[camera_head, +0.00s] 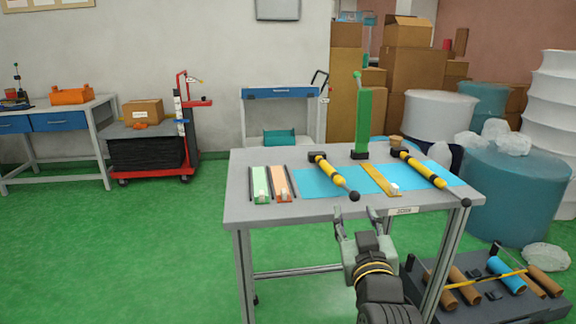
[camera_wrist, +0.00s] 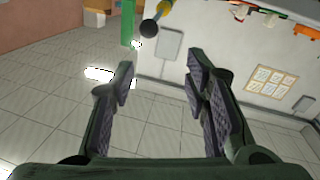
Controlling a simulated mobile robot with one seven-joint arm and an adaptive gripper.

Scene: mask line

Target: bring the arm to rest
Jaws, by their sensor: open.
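My gripper (camera_head: 366,229) is in front of the near edge of the grey table (camera_head: 240,206), low in the head view. In the wrist view my gripper (camera_wrist: 158,82) has its two fingers wide apart with nothing between them. The wrist view looks past the fingers at a tiled surface, a wall and a dark ball end (camera_wrist: 148,29). My arm comes up from the bottom of the head view.
Two yellow-and-black tools (camera_head: 332,172) (camera_head: 422,170), blue mats (camera_head: 315,183), a green strip (camera_head: 260,182), an orange strip (camera_head: 280,183) and a green post (camera_head: 363,115) are on the table. A dark rack with rolls (camera_head: 510,277) stands low at right. Green floor at left is clear.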

